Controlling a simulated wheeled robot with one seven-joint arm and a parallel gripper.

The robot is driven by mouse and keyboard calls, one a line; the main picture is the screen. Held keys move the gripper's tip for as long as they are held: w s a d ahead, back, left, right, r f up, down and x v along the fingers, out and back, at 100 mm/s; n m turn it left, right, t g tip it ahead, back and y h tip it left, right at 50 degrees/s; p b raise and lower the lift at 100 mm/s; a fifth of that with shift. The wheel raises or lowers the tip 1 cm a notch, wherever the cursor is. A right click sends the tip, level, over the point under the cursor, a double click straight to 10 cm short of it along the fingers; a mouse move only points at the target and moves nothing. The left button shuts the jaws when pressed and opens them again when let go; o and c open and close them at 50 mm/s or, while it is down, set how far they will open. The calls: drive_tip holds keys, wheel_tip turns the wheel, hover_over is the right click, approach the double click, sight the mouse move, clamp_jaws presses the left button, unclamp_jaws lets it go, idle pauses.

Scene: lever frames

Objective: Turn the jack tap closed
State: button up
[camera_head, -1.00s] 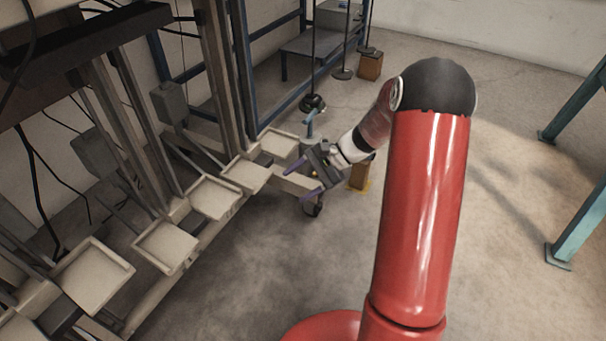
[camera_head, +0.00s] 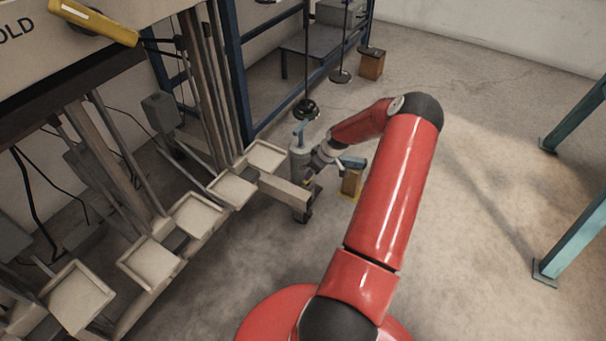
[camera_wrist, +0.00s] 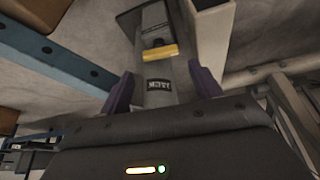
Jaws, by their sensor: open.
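The jack shows in the head view as an upright grey cylinder (camera_head: 297,163) with a blue top, beside the end of a pale beam. In the wrist view, a short yellow bar (camera_wrist: 160,52), which looks like the tap, lies across the grey jack body (camera_wrist: 153,22). A dark label with white lettering (camera_wrist: 158,85) sits below the bar. My gripper (camera_wrist: 160,78) is open, its purple fingers on either side of the labelled grey part. The yellow bar lies just beyond the fingertips, with no clear contact. In the head view my gripper (camera_head: 312,172) is small and partly hidden.
A row of pale trays (camera_head: 196,216) runs along the rack at left. A wooden block (camera_head: 351,184) stands right of the jack. Teal legs (camera_head: 570,240) stand at right.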

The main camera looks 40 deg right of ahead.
drive_tip(key=x, duration=0.6)
drive_tip(key=shift+s+b, duration=0.1)
drive_tip(key=shift+b, duration=0.2)
drive_tip(key=c, duration=0.7)
drive_tip(key=shift+a+m, duration=0.1)
drive_tip(key=shift+m, duration=0.4)
drive_tip(key=m+h+b, duration=0.1)
drive_tip(key=m, duration=0.1)
drive_tip(key=m+h+b, duration=0.1)
drive_tip(key=m, duration=0.1)
drive_tip(key=shift+a+f+m+b, duration=0.1)
drive_tip(key=shift+a+m+b, duration=0.2)
drive_tip(key=shift+b, duration=0.1)
drive_tip(key=m+h+b, duration=0.1)
drive_tip(key=m, duration=0.1)
drive_tip(key=m+h+b, duration=0.1)
drive_tip(key=m, duration=0.1)
drive_tip(key=shift+a+m+g, duration=0.1)
drive_tip(key=shift+m+g, duration=0.2)
drive_tip(key=shift+m, duration=0.1)
drive_tip(key=shift+b, duration=0.35)
drive_tip(key=o, duration=0.7)
